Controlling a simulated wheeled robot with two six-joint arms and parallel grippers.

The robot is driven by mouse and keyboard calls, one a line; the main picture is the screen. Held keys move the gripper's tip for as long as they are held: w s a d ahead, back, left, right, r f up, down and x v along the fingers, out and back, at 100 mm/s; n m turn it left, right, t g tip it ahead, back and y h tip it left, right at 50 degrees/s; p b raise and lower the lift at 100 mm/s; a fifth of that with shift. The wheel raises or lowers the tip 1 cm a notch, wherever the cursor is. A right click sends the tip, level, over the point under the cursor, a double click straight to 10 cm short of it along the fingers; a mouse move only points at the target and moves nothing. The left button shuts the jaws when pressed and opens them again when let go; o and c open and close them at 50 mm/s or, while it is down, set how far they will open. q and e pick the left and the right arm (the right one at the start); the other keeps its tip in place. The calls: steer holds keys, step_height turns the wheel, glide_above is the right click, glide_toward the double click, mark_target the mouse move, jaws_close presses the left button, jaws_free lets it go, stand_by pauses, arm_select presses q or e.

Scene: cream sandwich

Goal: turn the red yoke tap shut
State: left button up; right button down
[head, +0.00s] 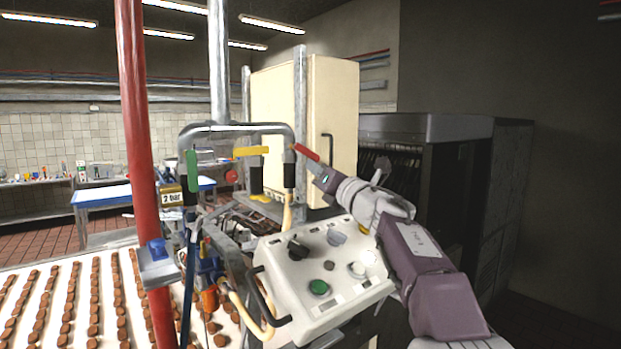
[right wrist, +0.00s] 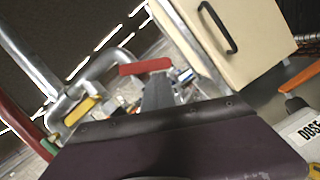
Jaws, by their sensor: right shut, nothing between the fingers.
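The red tap handle (head: 307,153) sits at the right end of a grey metal pipe yoke (head: 240,128). It slants down to the right in the head view, above a black fitting (head: 289,173). The red handle (right wrist: 145,67) also shows in the right wrist view, just beyond my right gripper (right wrist: 158,88). My right gripper (head: 319,172) is shut and empty, close to the handle's lower right end. I cannot tell whether they touch. A yellow handle (head: 251,152) lies level at the yoke's middle, and a green handle (head: 192,170) stands upright at its left end. My left gripper is out of view.
A cream cabinet (head: 333,110) is behind the yoke. A red post (head: 134,150) rises at left, beside a belt (head: 82,325) with rows of brown pieces.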

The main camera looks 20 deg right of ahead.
steer(key=n, duration=0.1)
steer(key=d+r+n+y, duration=0.1)
steer(key=n, duration=0.2)
steer(key=shift+w+d+r+n, duration=0.15)
steer(key=shift+w+d+n, duration=0.1)
steer(key=shift+n, duration=0.15)
steer(key=shift+d+r+y, duration=0.1)
steer(key=shift+r+y, duration=0.15)
steer(key=shift+y, duration=0.15)
steer(key=shift+w+r, duration=0.1)
step_height(320, 180, down, 6)
steer(key=b, duration=0.5)
steer(key=s+d+b, duration=0.3)
steer(key=s+b, duration=0.1)
steer(key=s, duration=0.5)
steer(key=shift+d+f, duration=0.2)
steer(key=shift+f, duration=0.1)
